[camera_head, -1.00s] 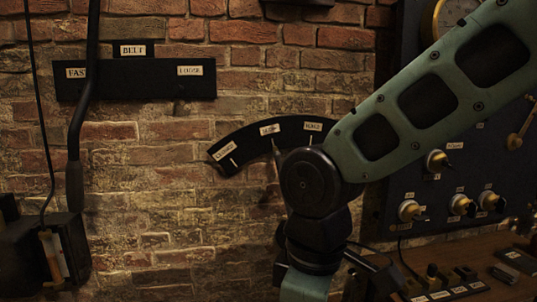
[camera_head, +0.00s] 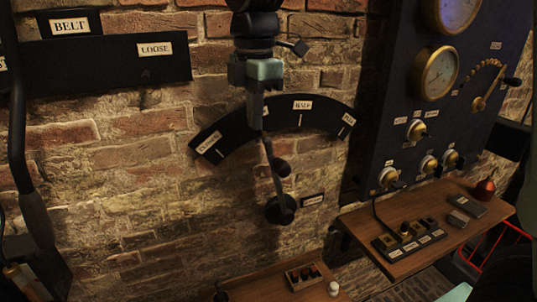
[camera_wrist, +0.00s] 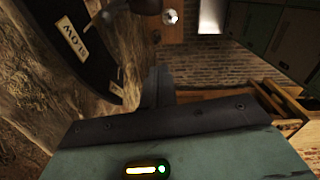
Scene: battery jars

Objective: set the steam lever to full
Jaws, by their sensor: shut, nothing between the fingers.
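The steam lever (camera_head: 273,178) is a thin dark rod rising from a round black pivot (camera_head: 280,209) on the brick wall. It leans slightly left, its upper end between the CLOSED and HALF marks in the head view. Behind it is the black arc plate (camera_head: 232,133), labelled CLOSED at left, HALF near the top and FULL (camera_head: 348,120) at right. My gripper (camera_head: 256,126) points down, shut and empty, its fingertips at the lever's upper end. I cannot tell whether they touch. The fingers also show in the wrist view (camera_wrist: 158,87).
The BELT plate (camera_head: 110,60) with its long dark lever (camera_head: 17,120) is at left. A dark gauge panel (camera_head: 400,105) with knobs stands right of the arc. Below it is a wooden shelf (camera_head: 435,243) with switches.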

